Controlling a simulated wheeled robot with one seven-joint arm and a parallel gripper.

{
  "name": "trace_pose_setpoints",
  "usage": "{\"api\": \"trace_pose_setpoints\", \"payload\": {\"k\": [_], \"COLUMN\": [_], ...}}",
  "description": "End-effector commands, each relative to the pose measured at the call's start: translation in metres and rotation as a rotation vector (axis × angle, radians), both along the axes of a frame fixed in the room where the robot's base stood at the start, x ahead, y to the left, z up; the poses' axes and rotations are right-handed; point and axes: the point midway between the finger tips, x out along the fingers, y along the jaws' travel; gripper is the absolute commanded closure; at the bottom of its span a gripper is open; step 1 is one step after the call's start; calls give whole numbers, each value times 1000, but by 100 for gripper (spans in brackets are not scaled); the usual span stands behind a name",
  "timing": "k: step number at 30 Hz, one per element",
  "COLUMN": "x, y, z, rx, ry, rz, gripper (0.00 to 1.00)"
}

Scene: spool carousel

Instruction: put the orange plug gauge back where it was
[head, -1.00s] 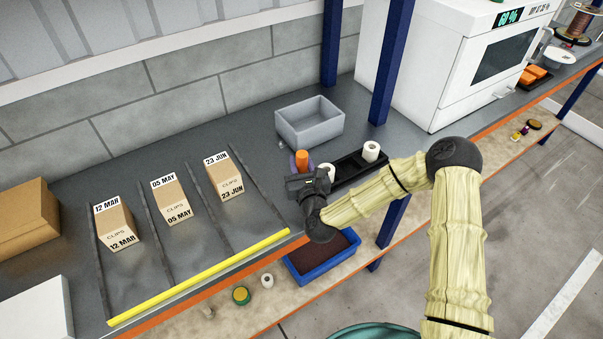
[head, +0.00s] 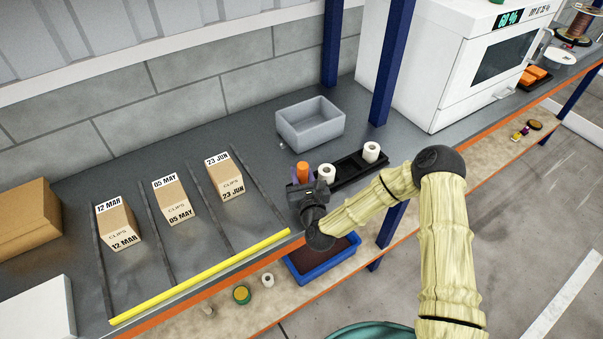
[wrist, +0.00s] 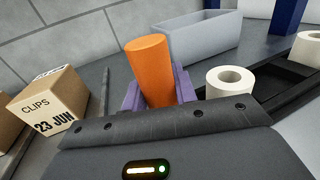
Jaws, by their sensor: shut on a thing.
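The orange plug gauge (head: 303,172) is an upright orange cylinder at the left end of the black rack (head: 347,171). My gripper (head: 302,182) is shut on it. In the wrist view the gauge (wrist: 150,70) stands between my purple fingers (wrist: 158,98), leaning slightly, and its lower end is hidden by my gripper body. I cannot tell whether its base touches the bench. The rack holds a white spool (head: 326,173) just right of the gauge and another white spool (head: 371,152) near its far end. Between them the rack shows dark empty room.
A grey open bin (head: 309,128) stands behind the gauge. Several clip boxes (head: 225,178) sit in lanes to the left, with a yellow strip (head: 205,275) along the front. A blue post (head: 392,65) and a white machine (head: 455,70) are beyond the rack.

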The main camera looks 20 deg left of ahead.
Motion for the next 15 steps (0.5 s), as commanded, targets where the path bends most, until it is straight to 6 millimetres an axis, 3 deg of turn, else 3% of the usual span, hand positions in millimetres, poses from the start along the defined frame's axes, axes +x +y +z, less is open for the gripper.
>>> {"api": "trace_pose_setpoints", "payload": {"k": [1,2,5,15], "x": [0,-1,-1,0], "y": [0,0,0,0], "z": [-3,-3,-2,0], "rx": [1,0,-1,-1], "ry": [0,1,1,1], "rz": [1,1,1,0], "gripper": [100,70,50,50]}}
